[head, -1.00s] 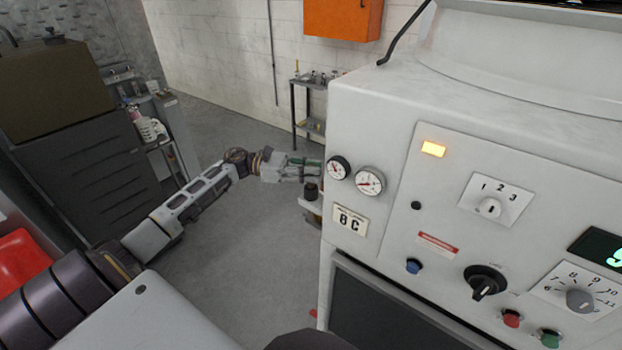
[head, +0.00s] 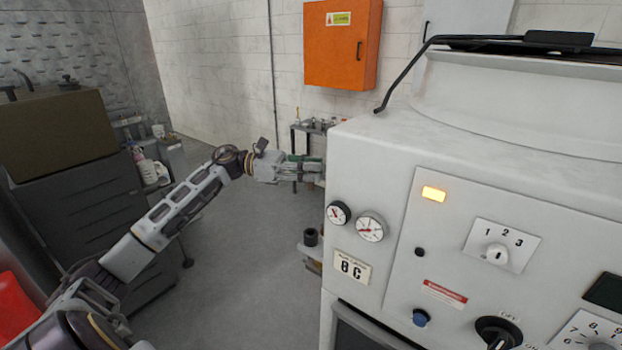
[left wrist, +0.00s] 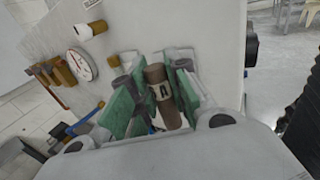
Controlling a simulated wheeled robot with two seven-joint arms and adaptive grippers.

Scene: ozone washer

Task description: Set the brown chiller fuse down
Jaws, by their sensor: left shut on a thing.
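The brown chiller fuse (left wrist: 158,88), a brown cylinder with a pale label marked "A", is between the green-padded fingers of my left gripper (left wrist: 152,97) in the left wrist view. The gripper is shut on it. In the head view my left gripper (head: 308,169) is at the left side of the white machine (head: 385,130), above a small low shelf. The fuse cannot be made out there. My right gripper is in neither view.
A dark cylinder (head: 310,237) stands on the low shelf (head: 312,254) beside the machine. A small table (head: 310,128) with items stands behind the gripper. An orange box (head: 341,44) hangs on the wall. Open floor lies left of the machine.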

